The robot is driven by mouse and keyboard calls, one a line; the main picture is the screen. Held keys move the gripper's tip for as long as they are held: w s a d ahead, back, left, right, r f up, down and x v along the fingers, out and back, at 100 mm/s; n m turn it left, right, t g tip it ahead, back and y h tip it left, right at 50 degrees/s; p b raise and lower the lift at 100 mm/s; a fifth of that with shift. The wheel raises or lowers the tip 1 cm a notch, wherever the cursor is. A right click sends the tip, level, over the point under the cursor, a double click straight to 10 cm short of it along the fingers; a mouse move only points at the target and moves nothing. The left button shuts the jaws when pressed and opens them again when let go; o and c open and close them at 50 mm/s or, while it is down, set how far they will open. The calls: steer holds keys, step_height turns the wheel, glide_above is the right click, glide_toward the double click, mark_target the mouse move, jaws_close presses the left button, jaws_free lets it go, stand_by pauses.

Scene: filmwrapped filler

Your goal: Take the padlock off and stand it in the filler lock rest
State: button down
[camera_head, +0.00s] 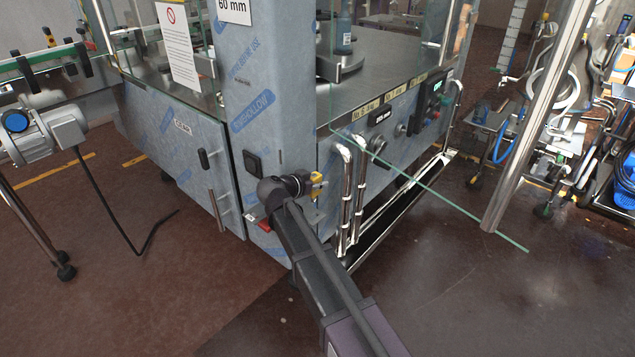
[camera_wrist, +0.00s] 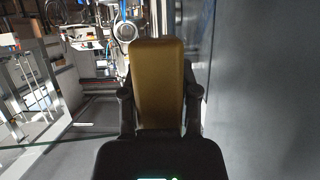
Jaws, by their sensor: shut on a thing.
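A brass-yellow block, which I take to be the padlock (camera_wrist: 158,82), stands between my gripper's two dark fingers in the wrist view. My gripper (camera_wrist: 160,100) is shut on its sides. In the head view a small yellow part of the padlock (camera_head: 317,177) shows at the tip of my gripper (camera_head: 308,184), beside the front corner of the wrapped filler cabinet (camera_head: 275,95). I cannot see its shackle, or tell whether it touches the cabinet. A small red part (camera_head: 264,225) sits on the corner, left of my arm. I cannot make out the lock rest for certain.
Bent steel rails (camera_head: 346,195) stand close on the right of my gripper. A glass pane and a slanted steel post (camera_head: 535,120) are at right. The brown floor (camera_head: 150,290) at front left is mostly clear.

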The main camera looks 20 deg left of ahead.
step_height(320, 180, down, 9)
steer(key=b, duration=0.8)
steer(key=shift+r, duration=0.2)
stand_by(0.7)
steer(key=shift+s+f+b, duration=0.1)
steer(key=shift+f+b, duration=0.25)
steer(key=shift+b, duration=0.15)
stand_by(1.3)
steer(key=shift+c, duration=1.3)
jaws_free()
steer(key=shift+r, duration=0.15)
step_height(320, 180, up, 10)
steer(key=p, duration=1)
